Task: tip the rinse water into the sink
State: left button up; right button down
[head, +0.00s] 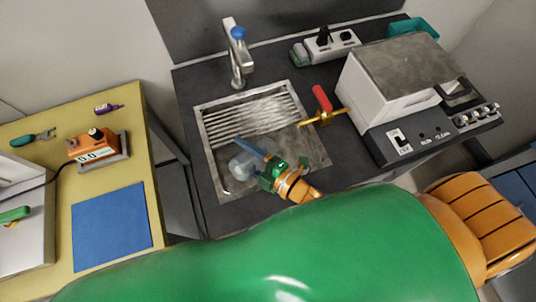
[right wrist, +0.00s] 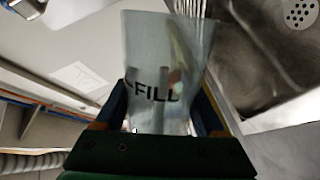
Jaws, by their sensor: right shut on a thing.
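The metal sink (head: 300,150) is set in the dark counter in the middle of the head view, and part of it shows at the right of the right wrist view (right wrist: 252,62). My right gripper (head: 256,156) is over the sink basin, shut on a clear beaker (head: 240,167). In the right wrist view the beaker (right wrist: 158,60), marked FILL, stands between the two fingers. The beaker looks tilted, but I cannot tell how far. I cannot make out the water level or any stream. My left gripper is out of view.
A tap (head: 236,60) with a blue knob stands behind the sink. A red-handled brass valve (head: 322,105) is at its right edge. A white-and-grey machine (head: 395,80) stands right of that. A yellow table (head: 115,165) with a blue mat (head: 110,226) is at left.

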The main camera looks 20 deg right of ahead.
jog(key=shift+w+d+r+m+p, duration=0.25)
jog(key=shift+d+r+m+p, duration=0.25)
jog(key=shift+m, duration=0.3)
dwell(0.7)
jog(key=shift+w+d+r+m+y, duration=0.25)
jog(key=shift+d+m+y, duration=0.1)
jog(key=shift+m, duration=0.45)
dwell(0.6)
dwell(0.8)
jog(key=f+n, duration=0.1)
jog(key=s+a+f+n+b, duration=0.1)
jog(key=n, duration=0.1)
jog(key=shift+a+b, duration=0.3)
jog(key=shift+r, duration=0.2)
jog(key=s+a+n+t+h+b, duration=0.1)
jog(key=n+b, duration=0.4)
jog(key=n, duration=0.2)
jog(key=s+a+f+n+t+h+b, duration=0.1)
jog(key=a+n+b, duration=0.1)
jog(key=n+b, duration=0.3)
jog(key=s+a+n+h+b, duration=0.1)
jog(key=n+b, duration=0.4)
jog(key=n, duration=0.4)
jog(key=shift+a+f+t, duration=0.3)
jog(key=shift+f+t, duration=0.05)
jog(key=shift+t, duration=0.05)
